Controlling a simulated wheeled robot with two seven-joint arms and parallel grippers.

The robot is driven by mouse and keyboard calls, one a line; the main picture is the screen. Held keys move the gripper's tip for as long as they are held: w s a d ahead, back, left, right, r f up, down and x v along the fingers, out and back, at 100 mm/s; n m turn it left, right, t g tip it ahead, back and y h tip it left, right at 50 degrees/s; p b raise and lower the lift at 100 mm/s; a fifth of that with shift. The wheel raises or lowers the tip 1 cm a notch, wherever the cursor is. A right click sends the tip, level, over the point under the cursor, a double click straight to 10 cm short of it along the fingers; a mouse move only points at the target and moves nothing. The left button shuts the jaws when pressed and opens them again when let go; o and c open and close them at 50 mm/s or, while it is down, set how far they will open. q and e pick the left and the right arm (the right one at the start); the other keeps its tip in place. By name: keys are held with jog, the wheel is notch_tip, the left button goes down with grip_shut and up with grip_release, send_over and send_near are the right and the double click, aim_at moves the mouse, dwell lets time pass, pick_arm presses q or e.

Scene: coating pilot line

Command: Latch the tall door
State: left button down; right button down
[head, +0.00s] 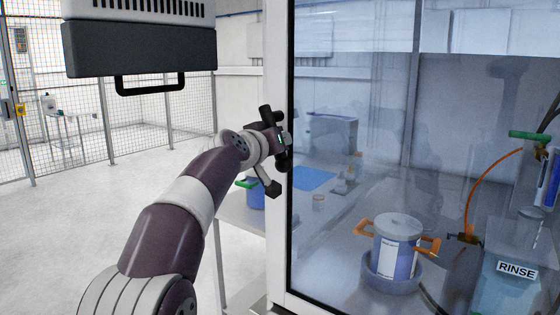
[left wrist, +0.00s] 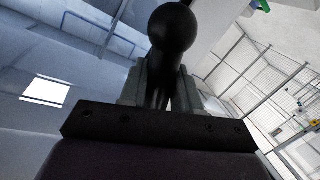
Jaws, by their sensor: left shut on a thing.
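The tall door (head: 278,60) is a large clear pane in a white frame with a black inner edge, filling the right of the head view. My left gripper (head: 279,140) is at the frame's left upright, shut on a dark latch handle (head: 266,113). In the left wrist view the handle's round black knob (left wrist: 172,27) stands up between the fingers of my left gripper (left wrist: 160,85). The fingers grip its stem. The latch's base is hidden behind my gripper, and I cannot tell whether the door is fully closed. My right gripper is not in view.
Behind the pane are a lidded pot (head: 399,225) with orange handles, a RINSE container (head: 517,270), an orange hose (head: 480,180) and a blue mat (head: 314,179). A grey-white unit with a black bar handle (head: 150,88) hangs at upper left. The floor at left is clear.

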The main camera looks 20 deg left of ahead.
pick_arm(q)
jog(key=shift+w+a+f+m+t+b, duration=0.2)
jog(key=shift+a+m+b, duration=0.15)
jog(key=shift+m+b, duration=0.45)
jog(key=shift+w+a+f+m+t+b, duration=0.1)
jog(key=shift+a+f+m+t+b, duration=0.15)
jog(key=shift+m+b, duration=0.5)
jog(key=shift+w+a+f+m+t+b, duration=0.15)
jog(key=shift+a+m+b, duration=0.35)
jog(key=shift+b, duration=0.5)
jog(key=shift+d+r, duration=0.1)
jog(key=c, duration=0.9)
grip_release()
jog(key=shift+r, duration=0.1)
